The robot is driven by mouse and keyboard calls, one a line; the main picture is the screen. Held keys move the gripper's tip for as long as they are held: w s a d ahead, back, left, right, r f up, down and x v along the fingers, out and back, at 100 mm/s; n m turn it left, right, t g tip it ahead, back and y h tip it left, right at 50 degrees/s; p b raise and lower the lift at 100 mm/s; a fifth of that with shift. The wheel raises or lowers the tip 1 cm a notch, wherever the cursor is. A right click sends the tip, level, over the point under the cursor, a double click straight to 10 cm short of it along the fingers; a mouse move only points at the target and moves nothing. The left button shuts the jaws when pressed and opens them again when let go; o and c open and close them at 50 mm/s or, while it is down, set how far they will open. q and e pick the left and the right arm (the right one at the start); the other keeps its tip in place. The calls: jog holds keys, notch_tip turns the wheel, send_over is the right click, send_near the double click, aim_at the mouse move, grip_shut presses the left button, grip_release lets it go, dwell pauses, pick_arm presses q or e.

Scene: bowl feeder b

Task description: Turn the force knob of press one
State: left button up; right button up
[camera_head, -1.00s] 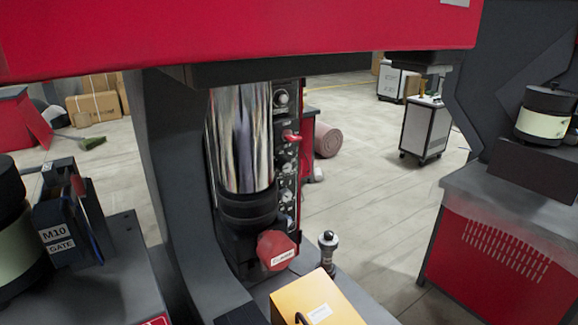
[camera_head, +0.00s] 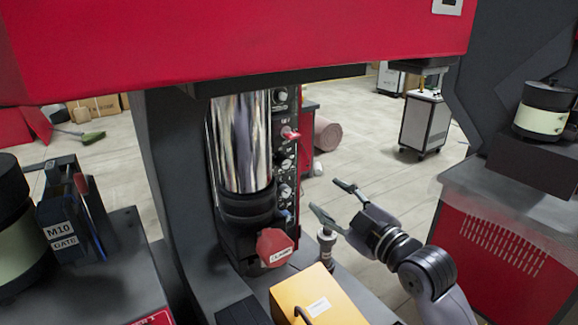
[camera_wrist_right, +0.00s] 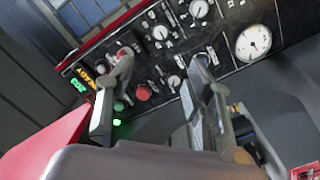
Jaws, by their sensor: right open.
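A narrow dark control panel (camera_head: 286,165) with several knobs and a red handle (camera_head: 289,133) stands beside the press's shiny column (camera_head: 240,145). In the right wrist view the panel (camera_wrist_right: 225,22) shows grey knobs, one at the top (camera_wrist_right: 198,9), one left of it (camera_wrist_right: 159,32) and one lower (camera_wrist_right: 174,81). Labels are too small to read, so I cannot tell which is the force knob. My right gripper (camera_head: 325,195) is open and empty, right of the panel and apart from it. In the wrist view its fingers (camera_wrist_right: 163,65) overlap the panel. My left gripper is not in view.
A red capped part (camera_head: 274,247) projects below the panel. An upright metal post (camera_head: 326,246) and a yellow box (camera_head: 318,302) stand near my right gripper. The wrist view shows a round gauge (camera_wrist_right: 253,42) and a red button (camera_wrist_right: 142,92). Open floor lies behind the gripper.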

aim_at(286, 165)
jog(key=p+x, duration=0.4)
jog(key=x, duration=1.3)
jog(key=shift+a, duration=0.1)
jog(key=shift+c, duration=0.5)
grip_shut()
